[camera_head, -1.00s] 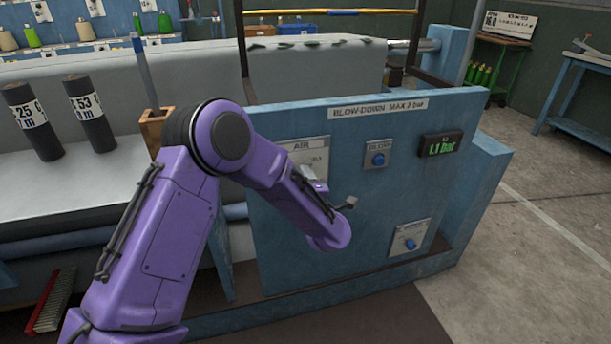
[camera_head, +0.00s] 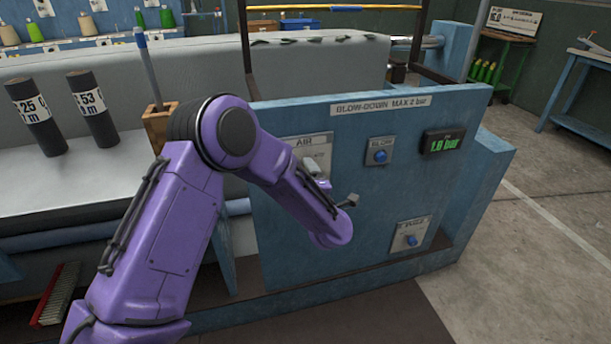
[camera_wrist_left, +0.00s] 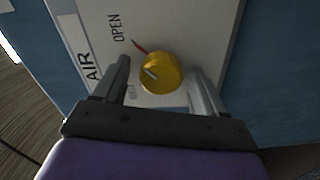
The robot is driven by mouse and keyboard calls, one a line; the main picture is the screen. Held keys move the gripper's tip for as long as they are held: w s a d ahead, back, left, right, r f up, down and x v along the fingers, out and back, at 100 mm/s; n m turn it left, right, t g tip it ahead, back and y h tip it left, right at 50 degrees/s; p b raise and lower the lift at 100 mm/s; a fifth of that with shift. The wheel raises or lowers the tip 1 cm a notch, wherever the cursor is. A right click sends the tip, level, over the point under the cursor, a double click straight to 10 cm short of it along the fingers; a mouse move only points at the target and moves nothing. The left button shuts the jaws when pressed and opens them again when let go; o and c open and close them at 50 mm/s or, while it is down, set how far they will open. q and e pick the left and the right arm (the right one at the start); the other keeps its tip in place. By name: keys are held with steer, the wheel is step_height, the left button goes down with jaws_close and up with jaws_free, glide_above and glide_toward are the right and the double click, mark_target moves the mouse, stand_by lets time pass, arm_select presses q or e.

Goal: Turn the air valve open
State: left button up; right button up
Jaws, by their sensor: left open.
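The air valve is a round yellow knob (camera_wrist_left: 161,73) on a pale AIR plate in the left wrist view. A pale mark on the knob points left, between the word OPEN and a lower label partly hidden by a finger. A thin red mark lies on the plate between OPEN and the knob. My left gripper (camera_wrist_left: 160,84) is open, one finger on each side of the knob; I cannot tell whether they touch it. In the head view the AIR plate (camera_head: 314,146) shows partly, with the knob hidden behind my purple arm. My right gripper is not in view.
The blue panel (camera_head: 350,255) also carries a blue BLOW button (camera_head: 380,156), a lower blue knob (camera_head: 411,240) and a green digital display (camera_head: 444,143) in bar, its last digit hard to read. Two dark cylinders stand left on the grey bench. Floor at right is clear.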

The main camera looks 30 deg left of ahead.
arm_select(q)
steer(key=v, duration=1)
steer(key=shift+s, duration=0.15)
steer(key=shift+d+r, duration=0.1)
steer(key=s+d+f+m+g+h+p, duration=0.1)
steer(key=s+f+m+h+p, duration=0.15)
steer(key=f+m+h, duration=0.35)
steer(key=s+d+f+m+h+p, duration=0.1)
steer(key=s+d+f+m+h, duration=0.2)
steer(key=f+m, duration=0.5)
steer(key=s+a+f+m+g+p, duration=0.1)
steer(key=s+f+g+p, duration=0.1)
steer(key=s, duration=0.6)
steer(key=s+a+f+m+g+p, duration=0.1)
steer(key=s+a+f+m+g, duration=0.1)
steer(key=s, duration=0.7)
steer(key=s+a+f+m+g+h+p, duration=0.1)
steer(key=s+a+f+g+p, duration=0.1)
steer(key=s, duration=0.6)
step_height(320, 180, down, 2)
steer(key=shift+s+f+m+g+p, duration=0.2)
steer(key=shift+s+m+g+p, duration=0.15)
steer(key=shift+g, duration=0.45)
